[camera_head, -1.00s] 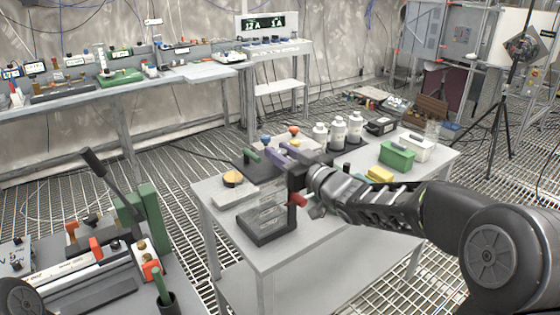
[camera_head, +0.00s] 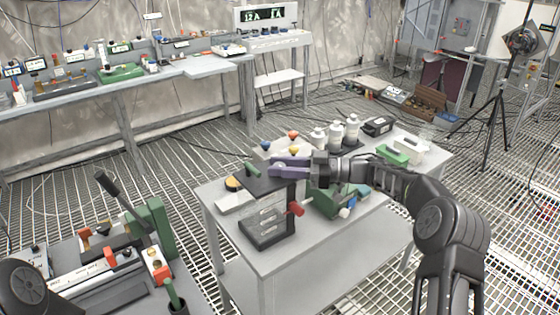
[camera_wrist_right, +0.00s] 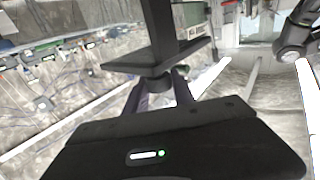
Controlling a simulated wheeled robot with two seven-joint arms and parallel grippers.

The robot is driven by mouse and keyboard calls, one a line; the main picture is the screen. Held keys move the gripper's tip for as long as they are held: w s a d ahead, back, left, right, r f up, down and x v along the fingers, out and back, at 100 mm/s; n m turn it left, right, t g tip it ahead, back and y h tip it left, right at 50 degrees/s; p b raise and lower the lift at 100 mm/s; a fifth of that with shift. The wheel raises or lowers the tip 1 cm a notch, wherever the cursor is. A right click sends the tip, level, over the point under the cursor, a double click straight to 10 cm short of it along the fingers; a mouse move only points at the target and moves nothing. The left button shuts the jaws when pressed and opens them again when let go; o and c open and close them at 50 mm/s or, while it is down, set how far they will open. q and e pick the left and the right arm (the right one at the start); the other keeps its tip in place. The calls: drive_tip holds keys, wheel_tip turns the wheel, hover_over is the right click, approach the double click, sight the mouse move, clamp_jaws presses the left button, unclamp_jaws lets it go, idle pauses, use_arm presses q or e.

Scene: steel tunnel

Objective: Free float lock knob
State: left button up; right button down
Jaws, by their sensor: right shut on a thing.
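A dark apparatus (camera_head: 268,232) stands on the grey table, with a dark top plate, a green handle (camera_head: 252,169) and a red knob (camera_head: 296,209) on its right side. My right gripper (camera_head: 280,166) reaches in from the right at the top plate's height, its purple-grey fingers pointing left. In the right wrist view, the fingers (camera_wrist_right: 157,95) close on a small dark round knob (camera_wrist_right: 156,84) under a flat dark plate (camera_wrist_right: 160,55). I cannot tell whether this is the float lock knob. The red knob is clear of the fingers. My left gripper is out of view.
White bottles (camera_head: 335,136), a green box (camera_head: 395,154) and a white box (camera_head: 411,148) stand at the table's back right. A green device (camera_head: 328,203) lies below my right arm. Another bench with a lever (camera_head: 122,196) is at lower left. The table's front right is clear.

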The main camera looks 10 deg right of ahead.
drive_tip(key=shift+r+n+g, duration=0.1)
drive_tip(key=shift+n+g, duration=0.4)
drive_tip(key=shift+g, duration=0.1)
drive_tip(key=c, duration=1.3)
unclamp_jaws()
drive_tip(key=shift+c, duration=0.2)
drive_tip(key=shift+v, duration=1.8)
drive_tip(key=shift+p+v, duration=0.8)
drive_tip(key=shift+v, duration=1.25)
drive_tip(key=shift+o, duration=0.2)
drive_tip(key=shift+w, duration=0.1)
